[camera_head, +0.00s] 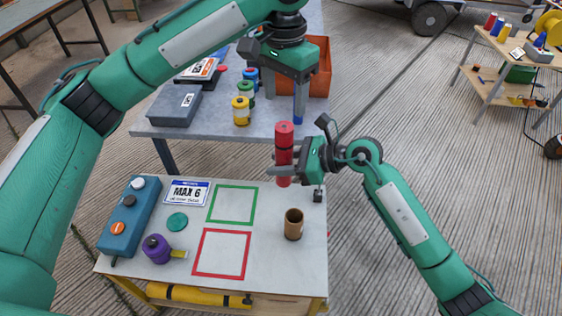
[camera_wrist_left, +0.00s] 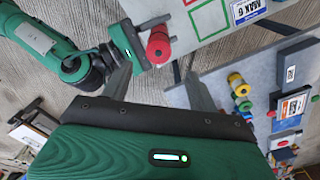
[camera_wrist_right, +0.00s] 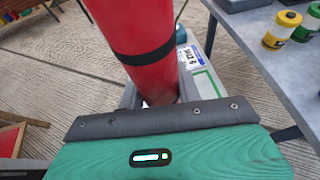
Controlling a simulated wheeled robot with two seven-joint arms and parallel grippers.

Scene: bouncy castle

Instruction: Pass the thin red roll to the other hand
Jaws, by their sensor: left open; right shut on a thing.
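The thin red roll (camera_head: 284,135) with a black band stands upright in my right gripper (camera_head: 279,168), held above the back edge of the near table. The right wrist view shows the roll (camera_wrist_right: 135,35) close between the fingers. My left gripper (camera_head: 284,98) is open and empty, above and behind the roll's top, over the back table. In the left wrist view, the roll (camera_wrist_left: 158,45) appears beyond the open fingers, apart from them.
An orange crate (camera_head: 319,72) and several small jars stand on the back table.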

